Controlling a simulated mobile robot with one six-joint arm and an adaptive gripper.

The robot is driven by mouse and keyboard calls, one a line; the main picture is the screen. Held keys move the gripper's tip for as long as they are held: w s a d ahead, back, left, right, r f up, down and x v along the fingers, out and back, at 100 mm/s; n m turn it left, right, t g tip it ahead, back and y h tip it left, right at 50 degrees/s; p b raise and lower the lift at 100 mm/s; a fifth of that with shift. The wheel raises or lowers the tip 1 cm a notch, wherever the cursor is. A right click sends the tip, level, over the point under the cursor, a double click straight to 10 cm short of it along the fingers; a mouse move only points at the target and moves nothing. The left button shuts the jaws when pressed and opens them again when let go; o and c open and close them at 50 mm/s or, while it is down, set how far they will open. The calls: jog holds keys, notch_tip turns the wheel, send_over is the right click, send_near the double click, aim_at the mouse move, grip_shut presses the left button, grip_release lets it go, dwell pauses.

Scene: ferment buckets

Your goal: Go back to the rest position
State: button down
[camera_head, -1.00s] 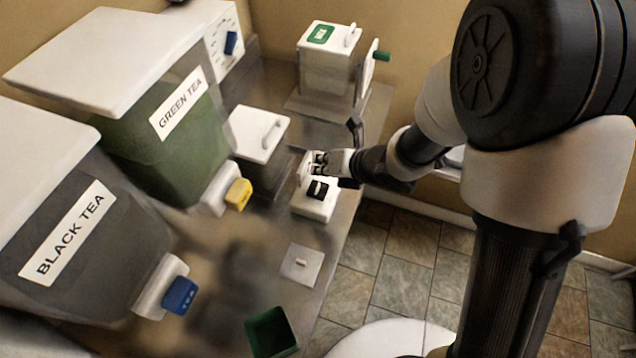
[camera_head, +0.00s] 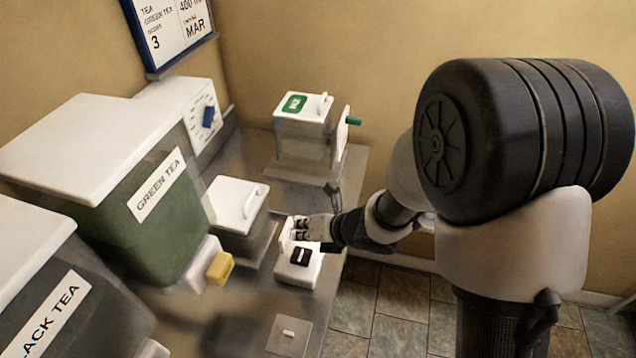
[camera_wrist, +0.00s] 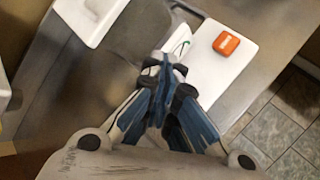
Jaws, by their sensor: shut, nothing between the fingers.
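The white box (camera_wrist: 215,75) shows there beside the fingers, with an orange-red switch (camera_wrist: 226,43) on top. I cannot tell whether the fingertips touch the box.
The green tea bucket (camera_head: 160,220) and black tea bucket (camera_head: 60,300) stand at left. A white-lidded container (camera_head: 238,205) is close left of my gripper. A lidded box with a green-handled crank (camera_head: 302,130) stands behind. Tiled floor (camera_head: 385,305) lies right of the counter.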

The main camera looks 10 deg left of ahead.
jog(key=w+d+r+m+t+h+b, duration=0.1)
jog(key=w+d+r+m+t+h, duration=0.25)
jog(key=d+r+m, duration=0.4)
jog(key=s+d+r+m+h+b, duration=0.1)
jog(key=s+d+r+m+h, duration=0.15)
jog(key=d+m, duration=0.45)
jog(key=s+d+r+m+h+b, duration=0.1)
jog(key=d+r+m+h, duration=0.15)
jog(key=d+m, duration=0.45)
jog(key=s+d+r+m+g+b, duration=0.1)
jog(key=s+d+m, duration=0.1)
jog(key=s+m, duration=0.7)
jog(key=s+d+r+m+g, duration=0.1)
jog(key=s+d+m+g, duration=0.1)
jog(key=s+m, duration=0.6)
jog(key=s+d, duration=0.1)
jog(key=s, duration=0.2)
jog(key=shift+s+r+m+b, duration=0.25)
jog(key=shift+s+m+b, duration=0.1)
jog(key=shift+s, duration=0.05)
jog(key=shift+y, duration=0.25)
